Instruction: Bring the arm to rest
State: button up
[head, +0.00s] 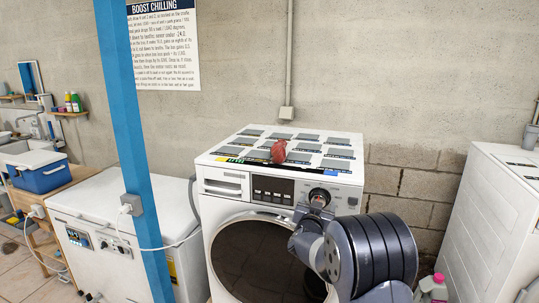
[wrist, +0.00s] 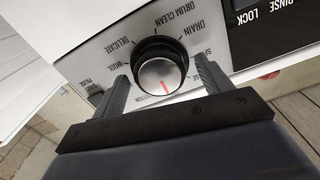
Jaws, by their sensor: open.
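My gripper (head: 318,198) is at the upper right of the washing machine's front in the head view, close to the control panel. In the wrist view my gripper (wrist: 164,86) is open, with one finger on each side of the round dial (wrist: 160,68). The dial has a silver face, a black rim and a red pointer line. I cannot tell whether the fingers touch it. Labels such as DELICATE, DRUM CLEAN and DRAIN run around it. In the head view my arm covers the right part of the washing machine (head: 222,205).
A red lumpy object (head: 279,151) lies on the washer's top among grey squares. A blue post (head: 135,140) and a white chest freezer (head: 105,205) stand left. A white cabinet (head: 490,220) stands right. A pink-capped bottle (head: 437,288) is low beside my arm.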

jog(key=shift+w+d, duration=0.1)
jog(key=shift+w, duration=0.15)
jog(key=s+a+m+b, duration=0.3)
jog(key=s+m+b, duration=0.3)
jog(key=s+m, duration=0.2)
jog(key=shift+v, duration=1.2)
dwell(1.4)
jog(key=shift+d, duration=0.2)
